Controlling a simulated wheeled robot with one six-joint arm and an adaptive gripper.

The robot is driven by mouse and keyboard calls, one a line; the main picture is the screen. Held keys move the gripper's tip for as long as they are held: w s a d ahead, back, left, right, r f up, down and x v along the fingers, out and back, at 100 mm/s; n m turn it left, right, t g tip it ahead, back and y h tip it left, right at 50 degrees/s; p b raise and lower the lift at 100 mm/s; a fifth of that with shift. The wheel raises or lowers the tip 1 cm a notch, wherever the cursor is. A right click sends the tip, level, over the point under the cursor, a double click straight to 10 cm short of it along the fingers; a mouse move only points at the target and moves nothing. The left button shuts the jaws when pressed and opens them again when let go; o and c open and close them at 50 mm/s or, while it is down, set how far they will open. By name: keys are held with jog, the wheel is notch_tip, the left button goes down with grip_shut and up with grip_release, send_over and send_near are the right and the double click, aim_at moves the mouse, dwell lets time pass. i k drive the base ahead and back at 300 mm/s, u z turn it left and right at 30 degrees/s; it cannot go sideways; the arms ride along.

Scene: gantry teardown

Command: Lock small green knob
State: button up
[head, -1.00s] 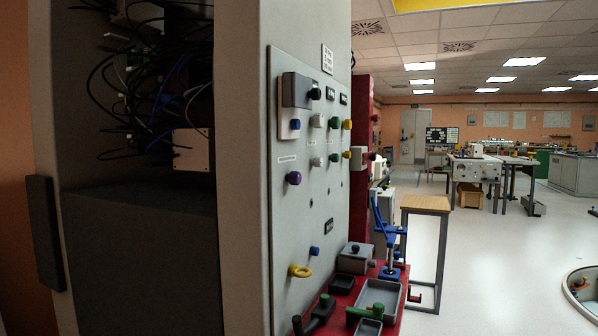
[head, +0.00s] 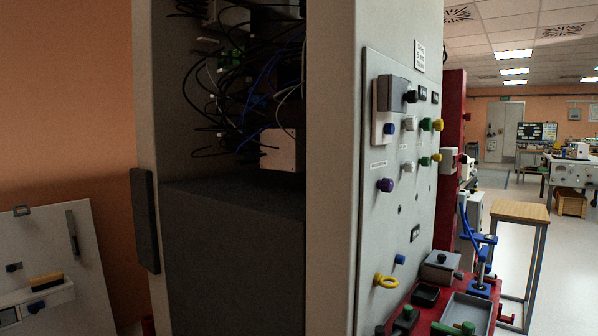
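The grey control panel (head: 378,235) on the side of the cabinet is seen at a steep angle. It carries a green knob (head: 426,124) in the upper row and a smaller-looking green knob (head: 424,161) below it. Yellow knobs stick out just right of each. Whether either green knob is locked cannot be told at this size. White, blue, black and purple knobs (head: 386,185) sit to their left. My gripper is not in view.
The open cabinet bay (head: 236,180) with tangled wires is at centre-left. A red bench (head: 421,318) with trays and a blue clamp juts out below the panel. A small wooden-topped table (head: 521,211) stands behind it. A white board (head: 84,258) leans at the far left.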

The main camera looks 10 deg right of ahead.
aim_at(424, 162)
jog(key=z, duration=0.3)
jog(key=k, duration=0.35)
jog(key=z, duration=3.15)
jog(key=i, duration=0.1)
jog(key=u, duration=1.75)
jog(key=i, duration=0.65)
jog(key=u, duration=0.75)
jog(key=i, duration=0.6)
jog(key=u, duration=0.65)
